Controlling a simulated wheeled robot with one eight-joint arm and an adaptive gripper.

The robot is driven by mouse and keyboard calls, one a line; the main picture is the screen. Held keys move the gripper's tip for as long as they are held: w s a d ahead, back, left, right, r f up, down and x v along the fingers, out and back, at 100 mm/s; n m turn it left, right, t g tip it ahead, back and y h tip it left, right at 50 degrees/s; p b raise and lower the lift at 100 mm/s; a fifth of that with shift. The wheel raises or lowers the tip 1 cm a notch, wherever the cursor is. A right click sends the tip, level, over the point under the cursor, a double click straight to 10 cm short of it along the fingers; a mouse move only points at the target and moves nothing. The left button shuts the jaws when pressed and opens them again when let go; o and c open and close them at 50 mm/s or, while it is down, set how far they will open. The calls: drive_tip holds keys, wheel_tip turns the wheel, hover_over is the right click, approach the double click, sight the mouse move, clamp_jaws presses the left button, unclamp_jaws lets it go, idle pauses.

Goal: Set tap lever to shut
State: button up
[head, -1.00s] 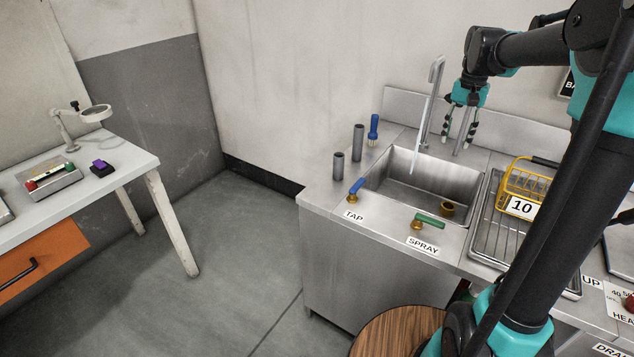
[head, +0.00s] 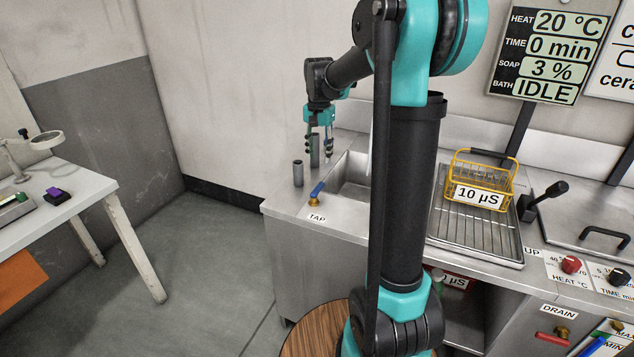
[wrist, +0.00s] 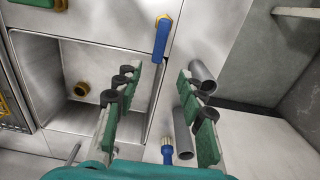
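The tap lever has a blue handle (head: 317,191) on a brass base at the sink's front left corner, behind the TAP label (head: 317,218). Its handle slants away from the counter's front edge, toward the back right. In the wrist view the blue handle (wrist: 161,42) lies beyond the fingertips, roughly between their lines. My gripper (head: 319,150) is above the counter's back left, behind the lever and apart from it. Its two fingers (wrist: 160,80) are spread with nothing between them. The faucet is mostly hidden behind my arm; a pale streak shows beside it.
Two grey cylinders (head: 298,173) stand left of the sink (head: 350,198), close to my gripper. A blue brush (wrist: 167,153) shows in the wrist view. A yellow basket (head: 482,180) is on the drainer at right. A table (head: 105,190) stands at far left, with open floor between.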

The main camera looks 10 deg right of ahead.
sight(319, 185)
wheel_tip(319, 185, down, 11)
drive_tip(key=shift+d+f, duration=0.1)
idle(0.3)
clamp_jaws()
idle(0.4)
